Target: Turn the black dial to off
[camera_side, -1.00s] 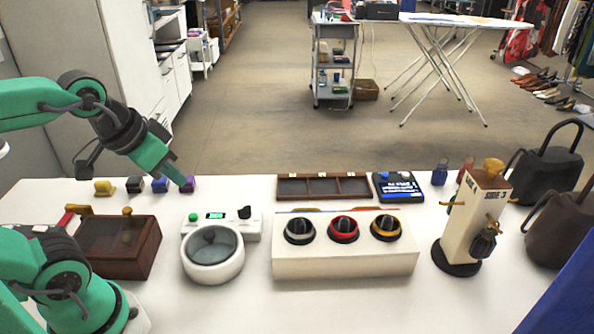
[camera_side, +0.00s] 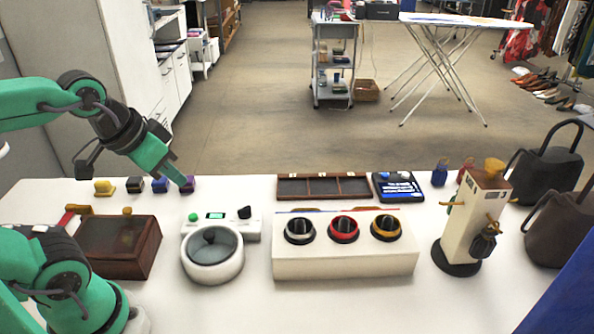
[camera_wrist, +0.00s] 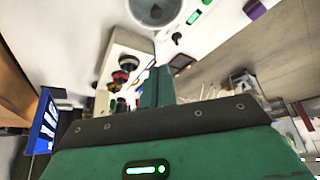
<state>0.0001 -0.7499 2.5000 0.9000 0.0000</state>
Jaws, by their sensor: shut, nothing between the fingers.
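The black dial (camera_side: 299,230) is the leftmost of three dials on a white box (camera_side: 345,264) in the side view. A red-ringed dial (camera_side: 343,229) is in the middle and a yellow-ringed dial (camera_side: 387,228) is on the right. Their settings are too small to read. My gripper (camera_side: 186,183) is shut and empty, above the back left of the table, well left of the dials and apart from them. In the wrist view my shut fingers (camera_wrist: 159,86) point toward the table, with the black dial (camera_wrist: 128,62) small and partly in shade to their left.
A white device with a round bowl (camera_side: 212,256) stands between my gripper and the dial box. A wooden case (camera_side: 118,246) is at left, small coloured blocks (camera_side: 160,185) behind it.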

